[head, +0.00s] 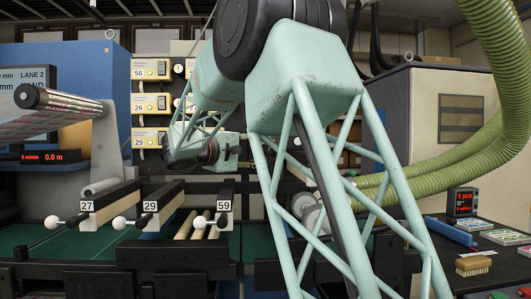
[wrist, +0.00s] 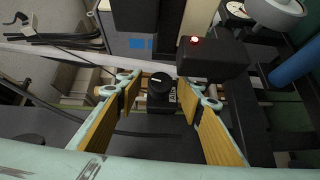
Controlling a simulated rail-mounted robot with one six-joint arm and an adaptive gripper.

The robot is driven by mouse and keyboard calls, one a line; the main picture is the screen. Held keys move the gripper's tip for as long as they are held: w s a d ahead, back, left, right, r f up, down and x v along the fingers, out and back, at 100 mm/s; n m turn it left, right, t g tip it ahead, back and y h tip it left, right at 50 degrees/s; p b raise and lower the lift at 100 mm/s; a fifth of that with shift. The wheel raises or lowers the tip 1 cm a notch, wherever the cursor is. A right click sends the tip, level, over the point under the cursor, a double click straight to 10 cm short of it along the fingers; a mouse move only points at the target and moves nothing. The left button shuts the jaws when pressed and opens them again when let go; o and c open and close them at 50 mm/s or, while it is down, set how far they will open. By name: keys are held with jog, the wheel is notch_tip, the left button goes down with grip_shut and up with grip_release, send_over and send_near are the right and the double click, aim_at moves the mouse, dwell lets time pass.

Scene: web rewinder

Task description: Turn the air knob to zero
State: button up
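The air knob (wrist: 160,84) is a round black knob with a white mark on its face, in the middle of the wrist view. It sits on a dark block with small white lettering beside it, too small to read surely. My gripper (wrist: 160,92) is open, with its tan-padded fingers to the left and right of the knob. Gaps show on both sides, so it does not look gripped. In the head view my arm covers the middle and the knob cannot be made out.
A black box with a red light (wrist: 212,58) stands close beyond the right finger. A white-faced dial (wrist: 237,10) and a blue cylinder (wrist: 296,62) are farther right.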

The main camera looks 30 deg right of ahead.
jog(key=shift+a, duration=0.1)
dwell(0.3)
jog(key=v, duration=1.1)
jog(key=shift+s+a, duration=0.2)
jog(key=shift+a, duration=0.15)
jog(key=shift+r, duration=0.1)
